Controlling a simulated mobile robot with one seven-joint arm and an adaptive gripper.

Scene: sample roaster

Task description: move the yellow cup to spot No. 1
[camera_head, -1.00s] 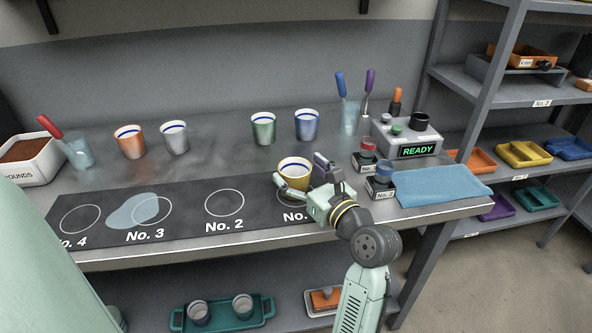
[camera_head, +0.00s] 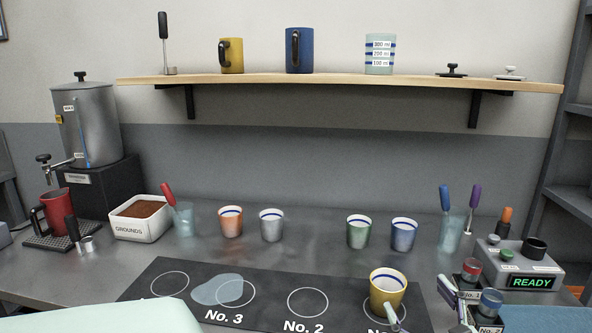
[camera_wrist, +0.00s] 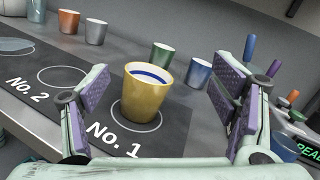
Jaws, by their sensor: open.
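The yellow cup (camera_head: 388,291) stands upright on the dark mat at the circle marked No. 1 (camera_wrist: 153,124). In the wrist view the yellow cup (camera_wrist: 147,93) sits inside that circle, with part of the ring showing around its base. My gripper (camera_wrist: 160,112) is open, with one purple-padded finger on each side of the cup and a visible gap on both sides. In the head view my gripper (camera_head: 428,312) is partly cut off by the lower edge. Nothing is held.
A pale blue puddle-like patch (camera_head: 217,289) lies by No. 3. Jars (camera_head: 487,305) and the READY device (camera_head: 520,262) stand at the right.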

